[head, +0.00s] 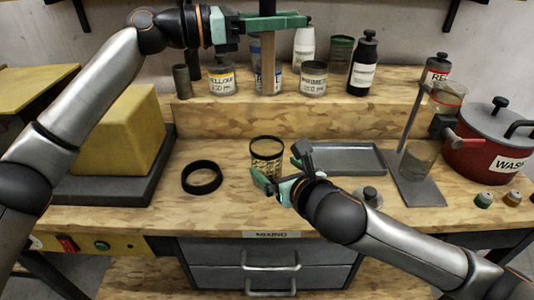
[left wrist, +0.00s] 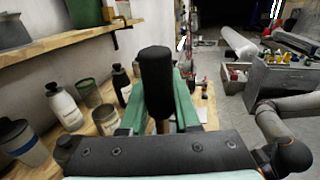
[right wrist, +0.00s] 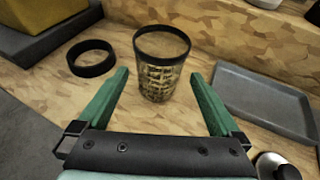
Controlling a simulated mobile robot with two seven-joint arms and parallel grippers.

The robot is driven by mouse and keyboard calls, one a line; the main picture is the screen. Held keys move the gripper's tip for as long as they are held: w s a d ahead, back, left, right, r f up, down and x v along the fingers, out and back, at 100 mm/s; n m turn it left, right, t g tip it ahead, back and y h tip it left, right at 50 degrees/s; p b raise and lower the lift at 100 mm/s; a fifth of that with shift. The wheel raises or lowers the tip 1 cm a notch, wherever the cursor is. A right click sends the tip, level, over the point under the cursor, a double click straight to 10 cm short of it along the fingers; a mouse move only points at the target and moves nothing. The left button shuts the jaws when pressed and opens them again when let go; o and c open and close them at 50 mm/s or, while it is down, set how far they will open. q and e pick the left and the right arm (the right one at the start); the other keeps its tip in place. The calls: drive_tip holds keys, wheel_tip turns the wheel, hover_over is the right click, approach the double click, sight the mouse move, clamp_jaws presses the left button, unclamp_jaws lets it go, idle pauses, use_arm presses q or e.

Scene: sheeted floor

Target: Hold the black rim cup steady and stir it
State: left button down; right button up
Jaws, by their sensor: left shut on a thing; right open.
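The black rim cup (head: 267,146), clear-walled with a patterned lower part, stands upright on the bench. It also shows in the right wrist view (right wrist: 160,85). My right gripper (right wrist: 160,78) is open in front of the cup, with one finger to each side and gaps between; in the head view the right gripper (head: 270,184) sits low at the cup's near side. My left gripper (head: 268,22) is shut on a stirring stick with a wooden shaft (head: 268,70) and black handle (left wrist: 156,75).
A black ring (head: 202,177) lies left of the cup. A grey tray (head: 345,158) lies right of it, then a stand (head: 420,192) with glassware and a red waste pot (head: 490,150). Jars and bottles line the raised shelf (head: 240,118). A yellow block (head: 120,145) is left.

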drive_tip(key=x, duration=0.9)
drive_tip(key=shift+w+a, duration=0.15)
drive_tip(key=c, duration=1.3)
use_arm(q)
drive_tip(key=c, duration=1.1)
unclamp_jaws()
drive_tip(key=shift+c, duration=0.2)
use_arm(e)
drive_tip(key=shift+c, duration=0.5)
use_arm(q)
clamp_jaws()
drive_tip(key=shift+f, duration=0.1)
